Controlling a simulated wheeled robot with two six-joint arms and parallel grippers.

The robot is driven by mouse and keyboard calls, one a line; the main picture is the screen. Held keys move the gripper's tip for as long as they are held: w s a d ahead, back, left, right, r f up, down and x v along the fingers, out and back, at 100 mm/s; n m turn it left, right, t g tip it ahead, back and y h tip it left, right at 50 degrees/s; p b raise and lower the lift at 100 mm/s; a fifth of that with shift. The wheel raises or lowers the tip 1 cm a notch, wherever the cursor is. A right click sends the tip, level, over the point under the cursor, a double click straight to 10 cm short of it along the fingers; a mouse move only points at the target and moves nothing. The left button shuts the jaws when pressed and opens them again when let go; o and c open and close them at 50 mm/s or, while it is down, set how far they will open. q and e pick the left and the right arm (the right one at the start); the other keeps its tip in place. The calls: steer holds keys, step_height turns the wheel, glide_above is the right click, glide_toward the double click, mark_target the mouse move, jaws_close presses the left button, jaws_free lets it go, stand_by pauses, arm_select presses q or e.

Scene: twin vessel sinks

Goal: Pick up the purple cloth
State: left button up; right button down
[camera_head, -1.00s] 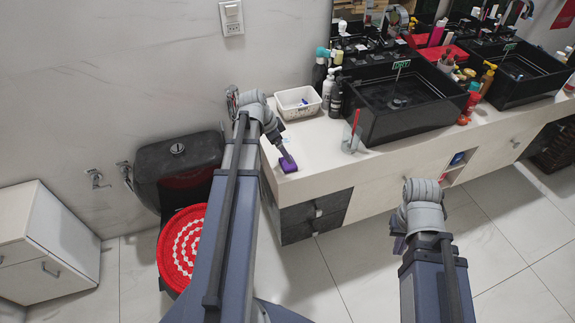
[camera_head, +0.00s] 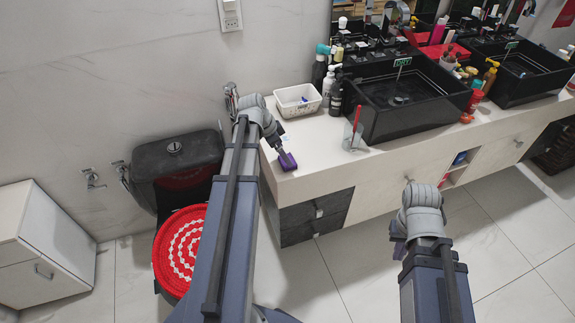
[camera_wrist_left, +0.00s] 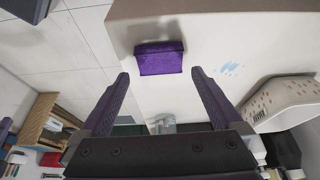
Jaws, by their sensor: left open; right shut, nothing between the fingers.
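The purple cloth (camera_wrist_left: 158,58) is a small folded rectangular block lying on the pale countertop near its edge. In the left wrist view it lies just beyond the fingertips, centred between them. My left gripper (camera_wrist_left: 160,75) is open and empty, with dark purple fingers. In the head view my left gripper (camera_head: 286,161) is at the counter's left front corner, where its fingers and the cloth overlap and are hard to tell apart. My right gripper (camera_head: 398,246) is shut and empty, low in front of the vanity, partly hidden by its wrist.
A white basket (camera_head: 298,99) stands behind the cloth. A toilet with a red lid cover (camera_head: 180,250) is left of the vanity.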

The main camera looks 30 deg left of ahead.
arm_select(q)
steer(key=b+x, duration=0.3)
steer(key=x, duration=0.1)
steer(key=shift+s+a, duration=0.15)
steer(key=shift+c, duration=0.4)
steer(key=c, duration=1)
